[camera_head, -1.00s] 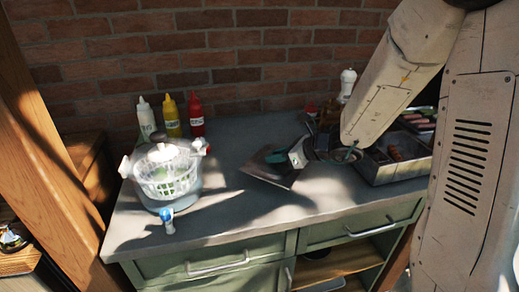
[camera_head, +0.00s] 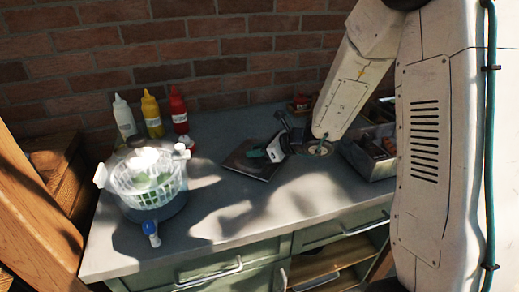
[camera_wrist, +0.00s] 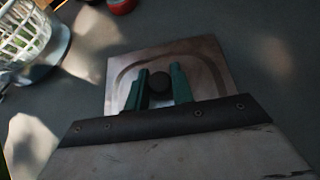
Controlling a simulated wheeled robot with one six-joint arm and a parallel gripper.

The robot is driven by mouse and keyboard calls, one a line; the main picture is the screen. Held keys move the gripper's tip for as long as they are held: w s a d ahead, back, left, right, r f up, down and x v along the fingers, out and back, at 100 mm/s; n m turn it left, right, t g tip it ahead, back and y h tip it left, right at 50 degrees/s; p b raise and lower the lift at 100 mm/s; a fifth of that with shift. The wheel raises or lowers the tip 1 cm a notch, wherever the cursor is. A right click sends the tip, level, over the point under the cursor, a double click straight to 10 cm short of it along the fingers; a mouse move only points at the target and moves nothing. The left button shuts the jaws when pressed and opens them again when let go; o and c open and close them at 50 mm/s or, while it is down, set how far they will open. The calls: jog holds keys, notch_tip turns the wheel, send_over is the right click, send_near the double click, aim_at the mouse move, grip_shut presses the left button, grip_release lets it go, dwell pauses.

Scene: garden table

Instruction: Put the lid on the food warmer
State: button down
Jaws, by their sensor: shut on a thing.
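The lid (camera_head: 249,168) is a flat, roughly square metal plate with a dark round knob. It is over the middle of the grey worktop, and the wrist view shows its top (camera_wrist: 203,62). My gripper (camera_head: 262,153) is shut on the knob, with its green fingers on either side of it in the wrist view (camera_wrist: 160,80). I cannot tell whether the lid touches the worktop. The food warmer (camera_head: 372,168) is a rectangular metal tray with food in it, at the right. My arm hides part of it.
A white basket (camera_head: 147,181) with a clear cover stands at the left. White (camera_head: 124,118), yellow (camera_head: 152,114) and red (camera_head: 179,110) bottles stand behind it by the brick wall. The front middle of the worktop (camera_head: 270,205) is clear. Small items stand near my forearm.

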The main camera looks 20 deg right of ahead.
jog(key=shift+f, duration=0.15)
jog(key=c, duration=1.2)
grip_release()
jog(key=shift+d, duration=0.1)
